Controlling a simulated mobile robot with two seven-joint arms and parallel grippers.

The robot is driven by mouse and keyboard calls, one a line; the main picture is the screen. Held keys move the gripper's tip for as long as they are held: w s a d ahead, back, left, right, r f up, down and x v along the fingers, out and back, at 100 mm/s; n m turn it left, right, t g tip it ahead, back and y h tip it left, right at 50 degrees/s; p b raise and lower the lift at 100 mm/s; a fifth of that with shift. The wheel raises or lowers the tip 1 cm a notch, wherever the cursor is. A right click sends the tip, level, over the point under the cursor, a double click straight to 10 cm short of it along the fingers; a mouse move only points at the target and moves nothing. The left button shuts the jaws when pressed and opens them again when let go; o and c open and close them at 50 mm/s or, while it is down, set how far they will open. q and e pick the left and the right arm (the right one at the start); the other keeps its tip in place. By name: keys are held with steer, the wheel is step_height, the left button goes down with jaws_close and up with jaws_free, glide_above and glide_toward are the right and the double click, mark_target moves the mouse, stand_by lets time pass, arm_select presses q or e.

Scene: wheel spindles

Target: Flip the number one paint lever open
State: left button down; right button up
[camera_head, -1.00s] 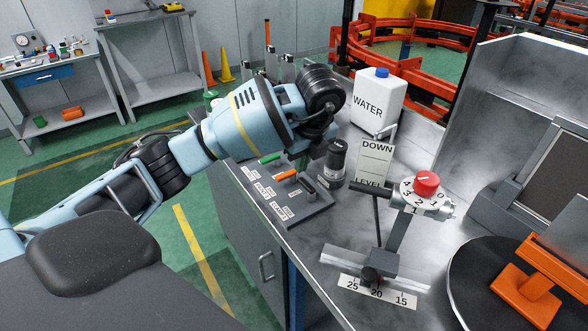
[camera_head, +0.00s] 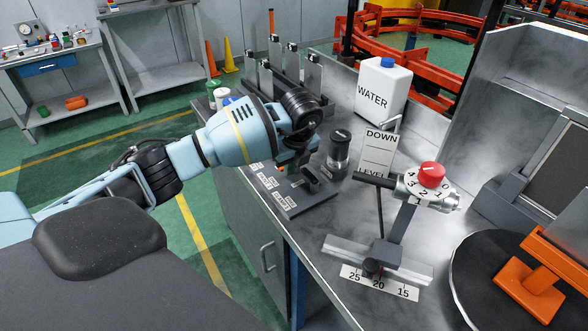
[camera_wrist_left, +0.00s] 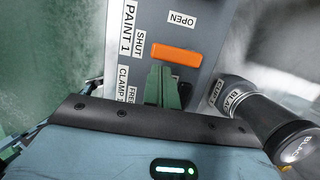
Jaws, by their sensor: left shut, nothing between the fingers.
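The lever panel (camera_head: 297,203) lies on the near left part of the bench. In the left wrist view, the orange lever handle (camera_wrist_left: 175,55) lies beside the PAINT 1 and SHUT labels (camera_wrist_left: 136,36), with the OPEN label (camera_wrist_left: 183,18) farther up. My left gripper (camera_wrist_left: 163,72) is shut and empty, its green fingers just below the orange handle in that view. I cannot tell whether they touch it. In the head view my left arm hides most of the levers, and the left fingertips are hidden. My right gripper is not in view.
A dark cylinder (camera_head: 338,150) stands close beside the panel; it also shows in the wrist view (camera_wrist_left: 285,130). A white water jug (camera_head: 382,92), a level sign (camera_head: 378,155) and a red-knobbed dial (camera_head: 430,178) stand farther right. Upright grey posts (camera_head: 292,66) stand behind the arm.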

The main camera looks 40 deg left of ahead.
arm_select(q)
steer(key=shift+a+m, duration=0.15)
steer(key=shift+m, duration=0.25)
